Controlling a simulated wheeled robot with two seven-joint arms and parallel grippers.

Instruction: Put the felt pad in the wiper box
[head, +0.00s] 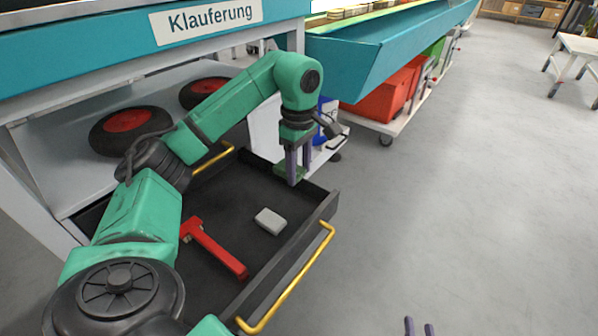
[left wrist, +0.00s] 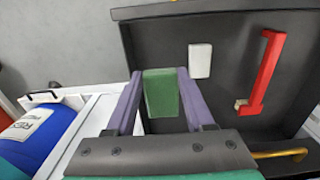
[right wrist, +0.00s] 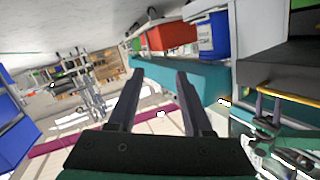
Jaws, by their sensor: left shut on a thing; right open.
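My left gripper (head: 291,180) is shut on a small green block, which looks like the felt pad (left wrist: 161,92). The fingers grip it from both sides, and it hangs over the far right part of a black open drawer-like tray (head: 325,206) with yellow handles. The pad appears above the tray floor. No label names the wiper box, so I cannot tell for sure which container it is. My right gripper (head: 419,326) is open and empty, low over the floor at the bottom of the head view; its fingers also show in the right wrist view (right wrist: 159,75).
In the tray lie a light grey block (head: 270,221) and a red hammer-shaped tool (head: 215,248). Beyond it stands a white cart (left wrist: 100,112) with a blue container (left wrist: 35,140). Black reels with red centres (head: 130,121) lie on the shelf.

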